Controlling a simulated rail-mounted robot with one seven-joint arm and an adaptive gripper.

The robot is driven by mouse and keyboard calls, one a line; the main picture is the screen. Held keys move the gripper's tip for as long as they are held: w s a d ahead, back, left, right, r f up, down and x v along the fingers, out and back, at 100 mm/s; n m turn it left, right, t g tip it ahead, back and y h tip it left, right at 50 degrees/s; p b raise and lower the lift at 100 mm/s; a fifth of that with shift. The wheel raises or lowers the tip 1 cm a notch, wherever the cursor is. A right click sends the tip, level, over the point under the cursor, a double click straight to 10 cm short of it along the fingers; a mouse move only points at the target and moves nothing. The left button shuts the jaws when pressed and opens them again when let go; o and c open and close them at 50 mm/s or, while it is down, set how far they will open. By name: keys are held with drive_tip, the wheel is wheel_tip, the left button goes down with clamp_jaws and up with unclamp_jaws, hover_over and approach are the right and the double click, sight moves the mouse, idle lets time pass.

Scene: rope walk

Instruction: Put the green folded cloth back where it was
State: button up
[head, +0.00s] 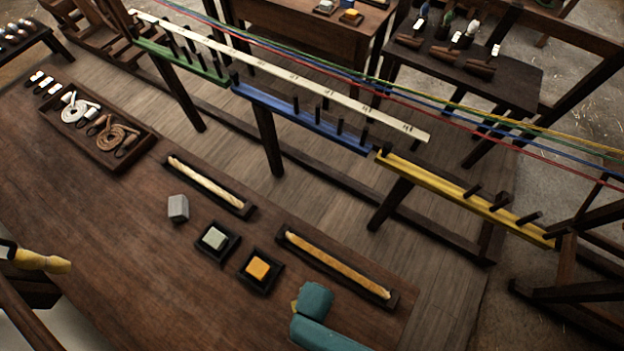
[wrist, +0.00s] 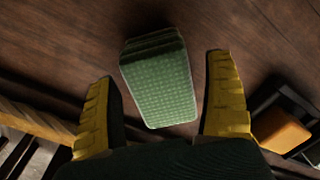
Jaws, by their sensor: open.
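The green folded cloth (wrist: 160,85) shows in the wrist view as a textured, layered pad with a pale edge, apparently lying on the wooden table. My gripper (wrist: 162,68) is open, with one yellow finger on each side of the cloth and a visible gap at both sides. Whether the gripper is down at the cloth's height I cannot tell. In the head view my teal arm is at the bottom right, with a little of a yellow finger showing at its left. The cloth cannot be made out there and is likely hidden behind the arm.
An orange block (head: 258,269) sits in a dark tray near my gripper, beside a pale green block (head: 214,238) in another tray. A grey block (head: 178,208) stands farther left. Two long trays hold pale sticks. The table's left-middle (head: 110,235) is clear.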

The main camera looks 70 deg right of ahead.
wheel_tip(320, 180, up, 10)
drive_tip(key=shift+s+d+r+p, duration=0.1)
drive_tip(key=shift+d+r+p, duration=0.1)
drive_tip(key=shift+p, duration=0.55)
drive_tip(key=w+r+n+t, duration=0.3)
drive_tip(key=w+r+t, duration=0.3)
drive_tip(key=w+r, duration=0.75)
drive_tip(key=w+r+n+t, duration=0.3)
drive_tip(key=w+r+t, duration=0.3)
drive_tip(key=w+r, duration=0.8)
drive_tip(key=s+r+n+t, duration=0.2)
drive_tip(key=r+t, duration=0.3)
drive_tip(key=r, duration=1.2)
drive_tip(key=s+r+n+t, duration=0.2)
drive_tip(key=s+r+t, duration=0.2)
drive_tip(key=r, duration=1.3)
drive_tip(key=shift+s+r+n+t+h, duration=0.2)
drive_tip(key=shift+n+t+h, duration=0.1)
drive_tip(key=shift+t, duration=0.2)
